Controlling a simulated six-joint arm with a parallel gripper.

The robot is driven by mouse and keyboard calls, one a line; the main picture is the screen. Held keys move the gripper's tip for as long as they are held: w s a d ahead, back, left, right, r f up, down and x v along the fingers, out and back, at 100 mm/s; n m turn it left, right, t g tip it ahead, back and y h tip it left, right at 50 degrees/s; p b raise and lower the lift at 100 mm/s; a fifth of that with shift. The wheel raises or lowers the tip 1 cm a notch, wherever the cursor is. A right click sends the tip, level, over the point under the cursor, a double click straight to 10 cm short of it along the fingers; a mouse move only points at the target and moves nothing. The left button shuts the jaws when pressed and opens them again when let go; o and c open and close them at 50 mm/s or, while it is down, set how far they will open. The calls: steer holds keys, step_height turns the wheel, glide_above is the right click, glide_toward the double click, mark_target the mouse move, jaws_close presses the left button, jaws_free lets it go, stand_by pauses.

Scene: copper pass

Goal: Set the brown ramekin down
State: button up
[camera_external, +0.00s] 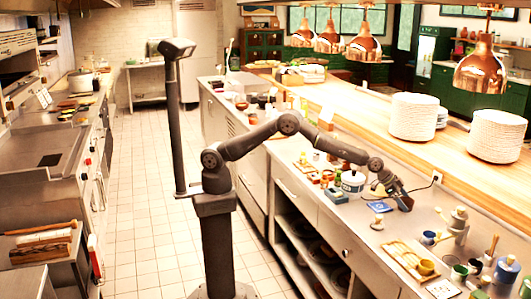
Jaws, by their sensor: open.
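My gripper (405,204) is at the end of my arm, low over the steel counter (350,228) on the right side of the picture. It is open and points down and to the right. I cannot pick out a brown ramekin for sure at this size. A small tan item (377,221) stands on the counter, left of and below my gripper and apart from it. The view is too small to show what lies right under the fingertips.
A blue cloth (380,206) and a white pot (352,181) are left of my gripper. A blue cup (428,237), a tray (400,252) with a yellow cup (426,267), and green cups (459,272) are nearer the camera. Plate stacks (413,117) stand on the wooden shelf.

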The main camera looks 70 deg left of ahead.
steer(key=shift+w+d+f, duration=0.35)
steer(key=shift+f, duration=0.15)
steer(key=shift+c, duration=0.4)
steer(key=c, duration=1.1)
steer(key=shift+r, duration=0.1)
